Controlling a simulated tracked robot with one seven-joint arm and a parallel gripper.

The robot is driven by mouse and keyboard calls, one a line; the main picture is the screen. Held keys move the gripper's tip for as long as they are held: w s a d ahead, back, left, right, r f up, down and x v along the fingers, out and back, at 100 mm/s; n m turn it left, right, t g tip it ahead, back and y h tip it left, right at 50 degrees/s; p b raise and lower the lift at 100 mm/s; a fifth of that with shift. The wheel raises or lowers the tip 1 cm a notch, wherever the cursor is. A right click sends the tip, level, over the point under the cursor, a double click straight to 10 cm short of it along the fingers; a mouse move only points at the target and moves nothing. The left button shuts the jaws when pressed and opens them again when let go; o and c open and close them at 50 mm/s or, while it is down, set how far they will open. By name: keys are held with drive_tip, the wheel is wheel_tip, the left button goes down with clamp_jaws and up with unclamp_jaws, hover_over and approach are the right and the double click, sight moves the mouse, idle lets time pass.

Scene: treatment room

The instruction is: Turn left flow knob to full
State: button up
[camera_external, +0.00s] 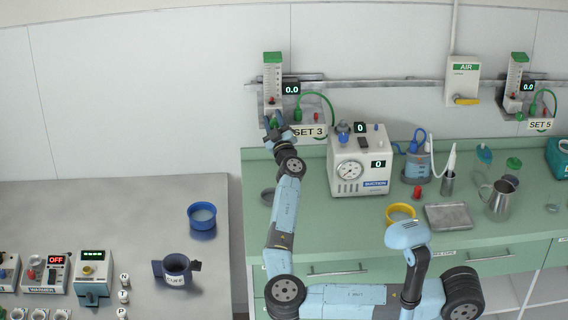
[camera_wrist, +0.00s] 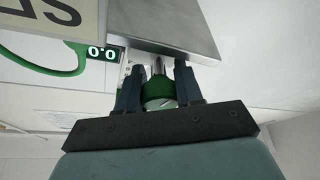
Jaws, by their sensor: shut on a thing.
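The left flowmeter (camera_external: 272,78) is mounted on the wall rail at the upper middle of the external view, above the "SET 3" label. Its display (camera_external: 291,88) reads 0.0, and the display also shows in the wrist view (camera_wrist: 103,54). My gripper (camera_external: 275,122) is raised to the underside of this flowmeter. In the wrist view my gripper (camera_wrist: 158,85) has its two fingers on either side of the green knob (camera_wrist: 159,92) and is shut on it. In the external view the knob is mostly hidden by my gripper.
A suction unit (camera_external: 360,165) stands on the green counter just right of my arm. A second flowmeter (camera_external: 517,82) with "SET 5" hangs at the far right, also reading 0.0. A green hose (camera_wrist: 50,60) loops beside the gripper.

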drive_tip(key=shift+a, duration=0.1)
drive_tip(key=o, duration=1)
drive_tip(key=v, duration=1.3)
drive_tip(key=shift+s+f, duration=0.15)
drive_tip(key=shift+s, duration=0.2)
